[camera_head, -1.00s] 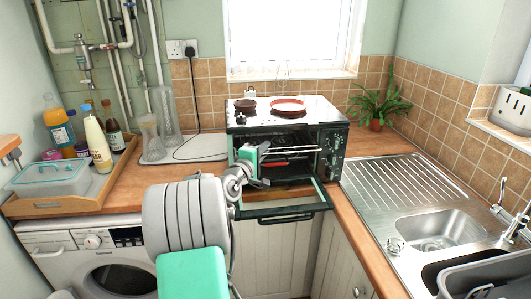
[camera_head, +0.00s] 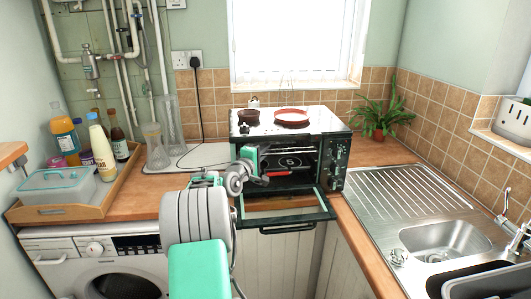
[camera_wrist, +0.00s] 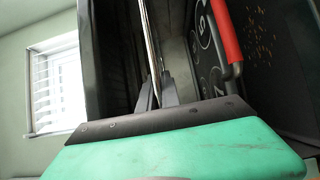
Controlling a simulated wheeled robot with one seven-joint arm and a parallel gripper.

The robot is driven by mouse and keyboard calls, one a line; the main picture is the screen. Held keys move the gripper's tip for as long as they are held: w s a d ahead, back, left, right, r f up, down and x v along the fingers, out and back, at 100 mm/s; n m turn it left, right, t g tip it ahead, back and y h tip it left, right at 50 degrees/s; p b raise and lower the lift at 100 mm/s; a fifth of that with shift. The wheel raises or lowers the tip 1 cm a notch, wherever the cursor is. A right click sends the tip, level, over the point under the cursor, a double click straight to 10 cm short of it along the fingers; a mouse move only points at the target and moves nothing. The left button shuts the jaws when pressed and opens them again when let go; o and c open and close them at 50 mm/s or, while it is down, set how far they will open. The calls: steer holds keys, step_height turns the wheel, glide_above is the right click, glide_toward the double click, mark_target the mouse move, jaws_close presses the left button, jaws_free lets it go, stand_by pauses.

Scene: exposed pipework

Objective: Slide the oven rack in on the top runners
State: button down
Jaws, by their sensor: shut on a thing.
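The oven (camera_head: 338,160) is a small countertop unit with its glass door (camera_head: 285,217) folded down open. My gripper (camera_wrist: 158,92) is shut on the oven rack (camera_wrist: 150,40), which shows nearly edge-on as a thin chrome bar in the wrist view. In the head view my gripper (camera_head: 262,168) is at the left part of the oven mouth, above the open door. The rack is hard to make out there, and I cannot tell which runners it is on. A red handle (camera_wrist: 224,35) is beside the rack in the wrist view, apart from my fingers.
A dark pot (camera_head: 247,117) and a red dish (camera_head: 292,116) stand on the oven top. A wooden tray with bottles (camera_head: 98,145) is at the left. A plant (camera_head: 378,118) and the steel sink (camera_head: 440,235) are at the right.

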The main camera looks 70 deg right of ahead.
steer(key=shift+w+d+r, duration=0.2)
steer(key=shift+d, duration=0.15)
steer(key=shift+f, duration=0.1)
steer(key=c, duration=1.5)
jaws_free()
steer(key=shift+f, duration=0.15)
steer(key=shift+a+f, duration=0.1)
steer(key=shift+a, duration=0.05)
